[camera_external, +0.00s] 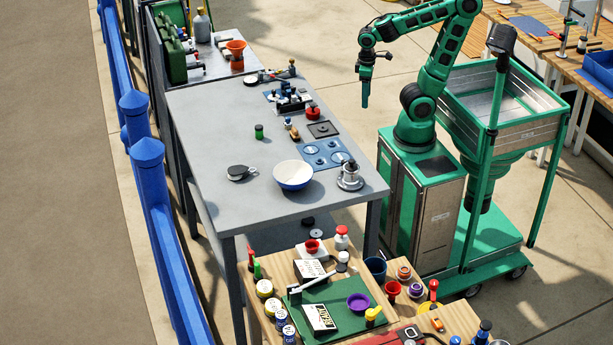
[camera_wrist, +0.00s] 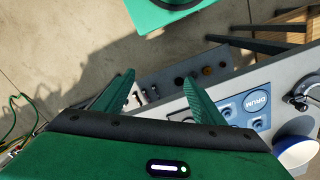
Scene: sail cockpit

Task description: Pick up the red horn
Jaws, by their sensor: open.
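No thing can be told for certain as the red horn. A small red piece with a dark top (camera_external: 312,112) stands on the grey table near its right edge. A red funnel-shaped piece (camera_external: 393,288) and a red cup-like piece (camera_external: 312,246) are on the wooden bench in front. My gripper (camera_external: 365,95) hangs pointing down, right of the grey table and apart from everything. In the wrist view my gripper (camera_wrist: 160,88) has its two green fingers spread, with nothing between them but floor and table edge.
The grey table (camera_external: 210,112) bears a white-and-blue bowl (camera_external: 293,176), a blue panel (camera_external: 326,153), a metal winch-like piece (camera_external: 350,177) and a black block (camera_external: 290,99). Its left part is mostly bare. A blue railing (camera_external: 150,180) runs along the left.

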